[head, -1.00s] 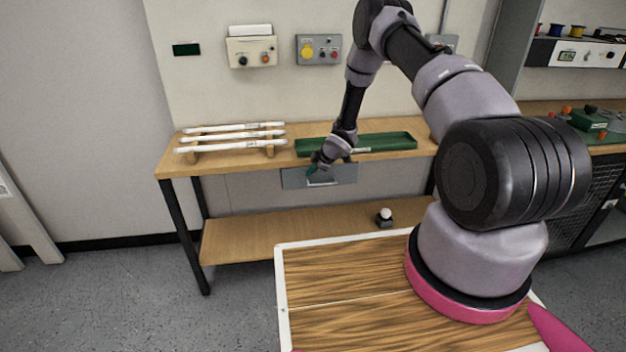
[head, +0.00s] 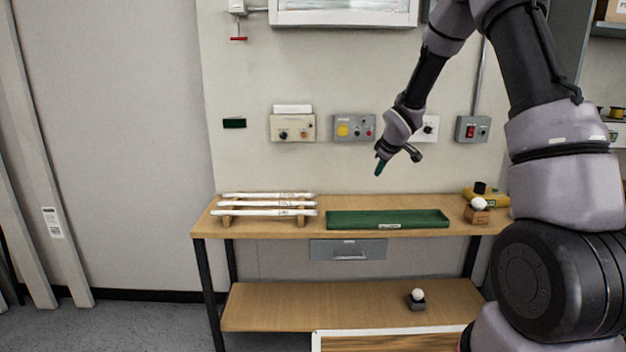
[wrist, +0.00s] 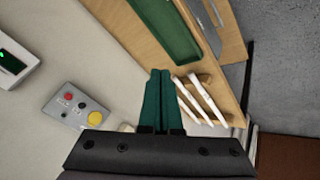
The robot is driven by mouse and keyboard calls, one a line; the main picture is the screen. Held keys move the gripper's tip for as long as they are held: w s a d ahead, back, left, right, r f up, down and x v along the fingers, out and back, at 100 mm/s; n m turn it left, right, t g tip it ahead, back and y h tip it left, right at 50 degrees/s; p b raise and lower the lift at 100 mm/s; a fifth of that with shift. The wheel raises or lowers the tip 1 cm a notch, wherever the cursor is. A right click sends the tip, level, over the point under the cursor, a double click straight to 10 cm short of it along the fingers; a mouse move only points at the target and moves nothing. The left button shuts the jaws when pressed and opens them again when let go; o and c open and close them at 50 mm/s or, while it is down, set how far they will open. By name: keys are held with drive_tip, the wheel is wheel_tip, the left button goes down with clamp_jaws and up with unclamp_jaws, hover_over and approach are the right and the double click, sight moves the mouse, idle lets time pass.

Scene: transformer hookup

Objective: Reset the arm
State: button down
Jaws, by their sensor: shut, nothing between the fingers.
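My gripper (head: 380,168) hangs in the air above the workbench, in front of the wall and below the row of control boxes. Its green fingers (wrist: 158,100) lie together in the wrist view, with nothing between them. My arm reaches in from the right of the head view and bends down to the gripper. The gripper is well above the green tray (head: 388,219) and touches nothing.
The wooden bench (head: 335,232) holds several white rods (head: 268,204) on a rack at left. A grey drawer (head: 348,250) under the top looks shut. Control boxes (head: 354,128) line the wall. A small block with a white ball (head: 417,295) stands on the lower shelf.

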drive_tip(key=s+d+r+m+h, duration=0.1)
drive_tip(key=s+d+r+m, duration=0.15)
drive_tip(key=s+r, duration=0.6)
drive_tip(key=s+d+r+m, duration=0.2)
drive_tip(key=s+r+m, duration=0.2)
drive_tip(key=s+r, duration=0.4)
drive_tip(key=s+a+r+m+y, duration=0.1)
drive_tip(key=s+r+m, duration=0.2)
drive_tip(key=s, duration=0.8)
drive_tip(key=s+a+r+m+y, duration=0.1)
drive_tip(key=s+r+m, duration=0.3)
drive_tip(key=s, duration=0.8)
drive_tip(key=shift+s+r, duration=0.15)
drive_tip(key=shift+m, duration=0.25)
